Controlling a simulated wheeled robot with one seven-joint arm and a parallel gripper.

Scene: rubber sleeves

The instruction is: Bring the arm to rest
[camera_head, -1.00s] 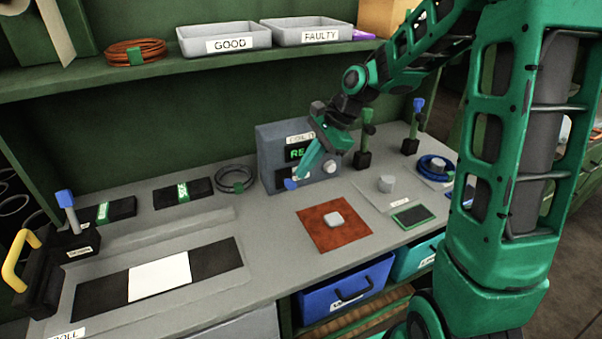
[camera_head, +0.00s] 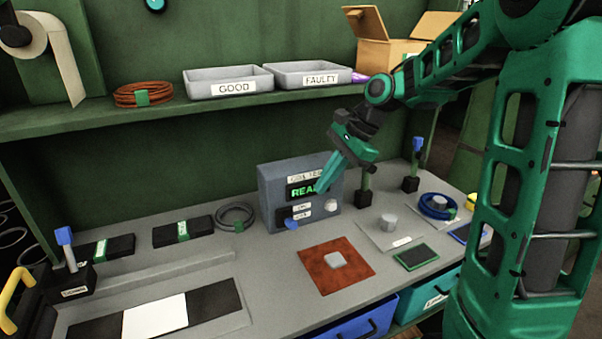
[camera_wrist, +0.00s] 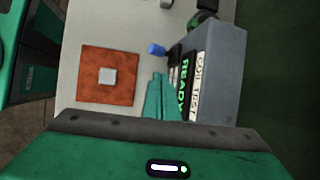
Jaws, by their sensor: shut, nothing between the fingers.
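My gripper (camera_head: 322,188) is green, with its fingers together and nothing between them. In the head view it hangs in front of the grey tester box (camera_head: 265,190), above the bench, with its fingers pointing down and left. The box's display reads READY, partly covered by the fingers. In the wrist view the closed fingers (camera_wrist: 158,78) show beside the tester box (camera_wrist: 225,75). My arm reaches in from the right, bent at the elbow. I cannot tell whether the fingertips touch the box.
A rust-red mat (camera_head: 310,268) with a light block (camera_head: 337,259) lies in front of the box. Upright tools with blue (camera_head: 418,144) and green tops stand at right. The shelf above bears the GOOD tray (camera_head: 228,84), the FAULTY tray (camera_head: 315,76) and a cardboard box (camera_head: 385,50).

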